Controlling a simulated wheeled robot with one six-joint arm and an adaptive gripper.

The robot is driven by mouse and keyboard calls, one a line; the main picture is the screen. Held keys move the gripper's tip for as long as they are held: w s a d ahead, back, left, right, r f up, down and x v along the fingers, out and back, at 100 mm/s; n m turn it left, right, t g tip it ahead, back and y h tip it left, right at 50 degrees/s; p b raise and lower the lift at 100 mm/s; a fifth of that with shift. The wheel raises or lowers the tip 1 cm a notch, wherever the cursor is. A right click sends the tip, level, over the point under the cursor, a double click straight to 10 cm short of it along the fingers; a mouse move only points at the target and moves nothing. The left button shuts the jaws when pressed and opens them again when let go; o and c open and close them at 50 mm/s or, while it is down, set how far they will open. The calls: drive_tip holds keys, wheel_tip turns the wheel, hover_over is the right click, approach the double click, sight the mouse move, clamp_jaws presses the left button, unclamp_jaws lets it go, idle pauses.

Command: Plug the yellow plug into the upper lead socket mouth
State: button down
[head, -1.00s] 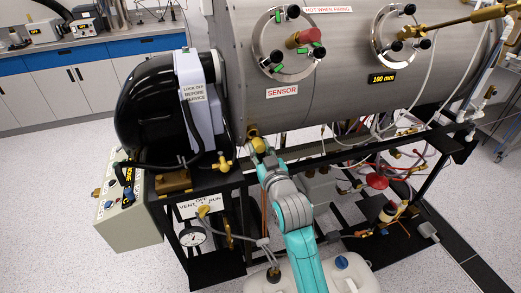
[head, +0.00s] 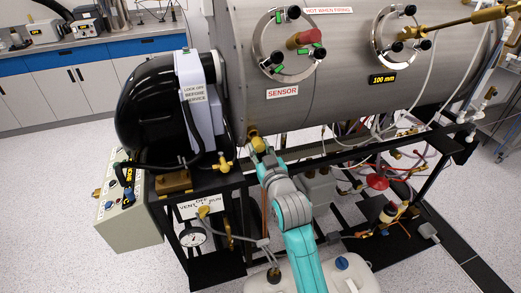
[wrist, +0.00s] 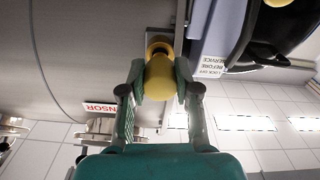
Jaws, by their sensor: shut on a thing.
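My gripper (wrist: 159,82) is shut on the yellow plug (wrist: 159,84), its green fingers on either side of it. In the head view my gripper (head: 262,150) is just below the left end of the steel chamber, with the plug (head: 258,144) partly hidden at its tip. A brass-coloured fitting (head: 253,131), seemingly the upper lead socket, sits right above the plug under the chamber. In the wrist view a dark round mouth (wrist: 160,48) shows at the plug's far end. I cannot tell whether the plug is inside it or only close in front.
The steel chamber (head: 350,75) fills the space above my gripper. A black rounded housing (head: 145,105) with a white lock-off panel (head: 200,95) stands to the left. The black frame (head: 330,155), hoses and a gauge (head: 193,237) surround my arm closely.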

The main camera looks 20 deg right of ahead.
drive_tip(key=shift+w, duration=1.3)
drive_tip(key=c, duration=0.7)
unclamp_jaws()
drive_tip(key=shift+c, duration=0.2)
drive_tip(key=s, duration=1.2)
drive_tip(key=s+f+g, duration=0.1)
drive_tip(key=s+f, duration=0.6)
drive_tip(key=s, duration=0.3)
drive_tip(key=s+f+g, duration=0.1)
drive_tip(key=s+f, duration=0.7)
drive_tip(key=s, duration=0.2)
drive_tip(key=s+m+g, duration=0.1)
drive_tip(key=s, duration=2.3)
drive_tip(key=shift+s+r+m, duration=0.3)
